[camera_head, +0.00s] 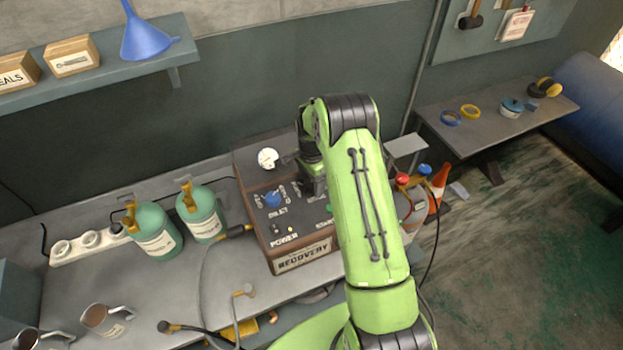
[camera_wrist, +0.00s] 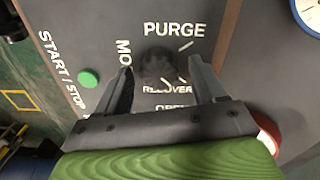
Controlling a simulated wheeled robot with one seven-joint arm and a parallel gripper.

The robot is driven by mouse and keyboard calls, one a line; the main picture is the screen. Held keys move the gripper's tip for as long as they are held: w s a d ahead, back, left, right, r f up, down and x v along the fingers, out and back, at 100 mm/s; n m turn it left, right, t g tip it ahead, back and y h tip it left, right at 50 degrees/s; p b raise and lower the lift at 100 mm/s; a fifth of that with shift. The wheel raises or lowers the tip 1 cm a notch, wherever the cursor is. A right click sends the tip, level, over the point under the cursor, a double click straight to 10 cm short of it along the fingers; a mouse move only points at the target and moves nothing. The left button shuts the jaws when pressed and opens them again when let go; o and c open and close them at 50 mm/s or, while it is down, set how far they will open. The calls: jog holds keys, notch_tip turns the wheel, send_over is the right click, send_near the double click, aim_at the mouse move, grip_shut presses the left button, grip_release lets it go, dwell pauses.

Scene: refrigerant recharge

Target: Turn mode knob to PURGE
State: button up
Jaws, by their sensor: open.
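The dark round mode knob (camera_wrist: 157,66) shows in the wrist view, with the word PURGE above it and RECOVER below it on the grey panel. My gripper (camera_wrist: 161,66) is open, with one finger to the left of the knob and one to the right. Gaps show beside the knob, and I cannot tell whether either finger touches it. Which mark the knob points at is not clear. In the head view, my gripper (camera_head: 314,187) is over the right part of the recovery machine (camera_head: 303,258), and my arm hides the mode knob.
A green start/stop button (camera_wrist: 88,78) is left of the knob in the wrist view. In the head view, a blue inlet knob (camera_head: 272,199) and a white gauge (camera_head: 268,158) are on the machine's left side. Green cylinders (camera_head: 157,238) stand further left.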

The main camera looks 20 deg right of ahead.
jog(key=shift+c, duration=0.4)
jog(key=c, duration=1)
jog(key=shift+n+b, duration=0.3)
jog(key=n+b, duration=0.2)
jog(key=n, duration=0.1)
jog(key=shift+w+f+n, duration=0.1)
jog(key=shift+n, duration=0.2)
jog(key=n+b, duration=0.2)
jog(key=n, duration=0.2)
jog(key=n+b, duration=0.1)
jog(key=n, duration=0.4)
jog(key=shift+b, duration=0.35)
jog(key=shift+a+r+n+b, duration=0.15)
jog(key=shift+n+b, duration=0.4)
jog(key=shift+n, duration=1.75)
